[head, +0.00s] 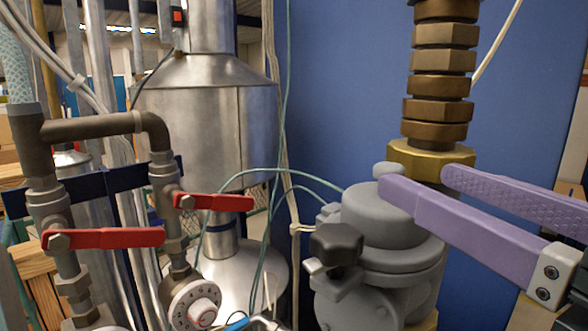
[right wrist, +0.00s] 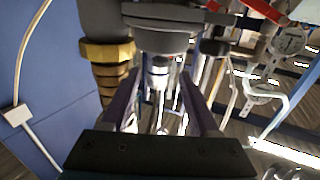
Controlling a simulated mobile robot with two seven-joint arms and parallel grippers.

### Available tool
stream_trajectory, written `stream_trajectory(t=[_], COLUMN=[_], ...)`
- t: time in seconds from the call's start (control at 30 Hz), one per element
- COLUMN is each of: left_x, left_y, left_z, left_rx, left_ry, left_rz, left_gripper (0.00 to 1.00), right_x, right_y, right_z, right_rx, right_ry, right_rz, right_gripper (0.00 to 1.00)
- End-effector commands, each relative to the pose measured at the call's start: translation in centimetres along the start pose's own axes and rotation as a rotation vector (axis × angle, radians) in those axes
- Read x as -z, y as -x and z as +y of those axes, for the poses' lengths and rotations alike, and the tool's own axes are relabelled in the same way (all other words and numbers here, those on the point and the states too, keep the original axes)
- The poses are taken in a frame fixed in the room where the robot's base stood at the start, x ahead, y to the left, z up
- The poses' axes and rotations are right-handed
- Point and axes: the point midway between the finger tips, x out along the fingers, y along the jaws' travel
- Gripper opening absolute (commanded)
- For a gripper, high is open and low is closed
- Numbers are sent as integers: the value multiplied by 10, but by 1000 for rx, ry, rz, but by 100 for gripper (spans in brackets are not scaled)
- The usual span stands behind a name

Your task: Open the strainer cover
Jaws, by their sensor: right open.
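The strainer is a grey metal body (head: 375,300) at the lower right of the head view. Its round grey cover (head: 370,222) sits flat on top, with a black knob (head: 337,245) at its front left side. My right gripper (head: 418,178) comes in from the right with two purple fingers spread apart and nothing between them. The nearer finger overlaps the cover's right upper part; the farther tip is near the brass nut. Contact cannot be told. In the right wrist view the fingers (right wrist: 161,75) are apart below the grey strainer (right wrist: 165,42). My left gripper is out of view.
A brass nut (head: 430,158) and stacked bronze fittings (head: 440,62) rise behind the strainer. Pipes with red valve levers (head: 105,238) and a dial gauge (head: 195,303) stand at left. A steel vessel (head: 205,125) and thin hoses are behind; a blue panel (head: 340,90) backs the strainer.

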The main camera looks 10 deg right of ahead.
Motion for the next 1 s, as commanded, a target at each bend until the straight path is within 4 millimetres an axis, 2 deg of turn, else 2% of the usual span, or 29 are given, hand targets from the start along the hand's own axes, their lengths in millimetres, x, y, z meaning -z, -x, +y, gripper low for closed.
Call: stream_trajectory(t=[0.23, 0.37, 0.4, 0.6, 0.8, 1.0], left_x=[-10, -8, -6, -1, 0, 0], left_y=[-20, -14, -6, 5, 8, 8], left_z=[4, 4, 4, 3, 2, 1], left_rx=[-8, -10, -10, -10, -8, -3], left_ry=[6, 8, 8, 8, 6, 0], left_rz=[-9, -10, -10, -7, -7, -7], left_gripper=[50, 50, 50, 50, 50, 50], right_x=[-1, 2, 5, 3, 1, 0], right_y=[-25, -48, -56, -83, -94, -95], right_z=[0, 0, 1, 1, 0, 0], right_rx=[1, 0, -2, -2, -1, -1], right_ry=[5, 4, 3, 2, 3, 2], right_rz=[4, 0, -3, -5, -5, -5], right_gripper=[61, 61, 61, 61, 61, 61])
